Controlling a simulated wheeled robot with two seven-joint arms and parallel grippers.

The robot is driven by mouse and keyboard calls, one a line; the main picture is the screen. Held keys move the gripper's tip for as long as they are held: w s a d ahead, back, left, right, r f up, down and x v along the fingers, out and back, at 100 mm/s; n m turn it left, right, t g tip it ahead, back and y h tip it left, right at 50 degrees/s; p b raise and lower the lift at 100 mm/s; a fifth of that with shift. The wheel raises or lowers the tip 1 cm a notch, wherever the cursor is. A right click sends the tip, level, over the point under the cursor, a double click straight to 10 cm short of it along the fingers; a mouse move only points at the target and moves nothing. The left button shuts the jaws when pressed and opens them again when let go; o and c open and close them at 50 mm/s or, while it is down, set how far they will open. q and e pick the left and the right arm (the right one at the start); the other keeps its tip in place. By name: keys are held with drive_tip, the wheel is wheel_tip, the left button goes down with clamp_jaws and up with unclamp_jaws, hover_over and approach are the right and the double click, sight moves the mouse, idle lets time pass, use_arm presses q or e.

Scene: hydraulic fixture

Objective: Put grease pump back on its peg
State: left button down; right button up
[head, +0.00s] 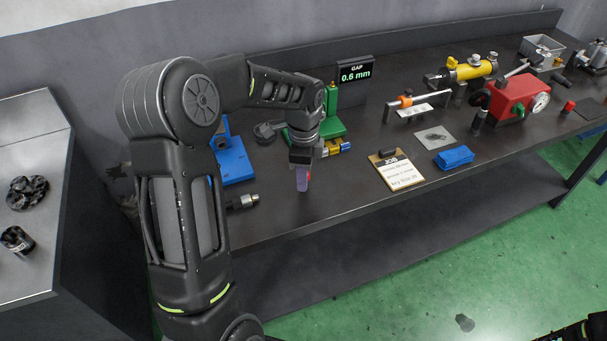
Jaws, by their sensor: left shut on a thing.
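My left gripper (302,165) points down over the front part of the dark bench, in front of the green fixture. It is shut on a small purple piece (302,184) with a bit of red at its side. The gripper hides most of this piece, so I cannot tell whether it is the grease pump or whether it touches the bench. A dark tool with a metal tip (243,202) lies on the bench to the left, partly behind my arm. I cannot clearly make out the peg.
A green fixture (331,122) stands behind the gripper, beside a "0.6 mm" gap display (356,73). A blue block (234,160) is left. A job clipboard (397,171), blue block (454,158), red pump unit (511,97) and yellow cylinder (468,69) are right.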

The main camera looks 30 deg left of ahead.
use_arm(q)
drive_tip(key=shift+f, duration=0.15)
idle(0.7)
drive_tip(key=c, duration=1)
unclamp_jaws()
wheel_tip(320, 180, up, 8)
drive_tip(key=shift+f+b, duration=0.1)
drive_tip(key=shift+b, duration=0.5)
